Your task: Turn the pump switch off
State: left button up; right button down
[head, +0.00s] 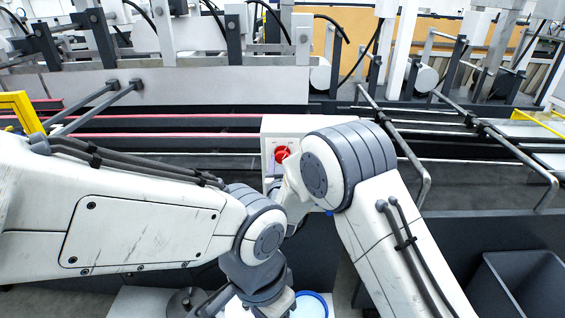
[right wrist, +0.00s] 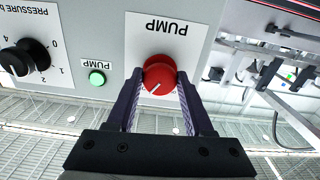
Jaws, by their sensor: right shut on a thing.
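The pump switch is a red rotary knob (right wrist: 159,75) on a white plate (right wrist: 139,45) marked PUMP, which appears upside down in the right wrist view. A white pointer line on the knob slants to the lower left of that picture. My right gripper (right wrist: 158,92) has a finger on each side of the knob and is shut on it. In the head view, the red knob (head: 282,154) shows on a pale control box (head: 283,125), partly covered by my right arm. My left arm reaches in from the left, and its gripper does not show.
Beside the switch are a green PUMP lamp (right wrist: 97,78) and a black pressure knob (right wrist: 25,58). Machine rails and a grey bent bar (head: 420,165) lie behind and right of my right arm. A dark bin (head: 520,285) stands at the lower right.

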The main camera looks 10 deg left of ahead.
jog(key=n+b, duration=0.1)
jog(key=n, duration=0.2)
jog(key=shift+f, duration=0.1)
jog(key=n, duration=0.2)
jog(key=shift+n+b, duration=0.3)
jog(key=n, duration=0.3)
jog(key=shift+n, duration=2.3)
jog(key=shift+c, duration=1.5)
grip_release()
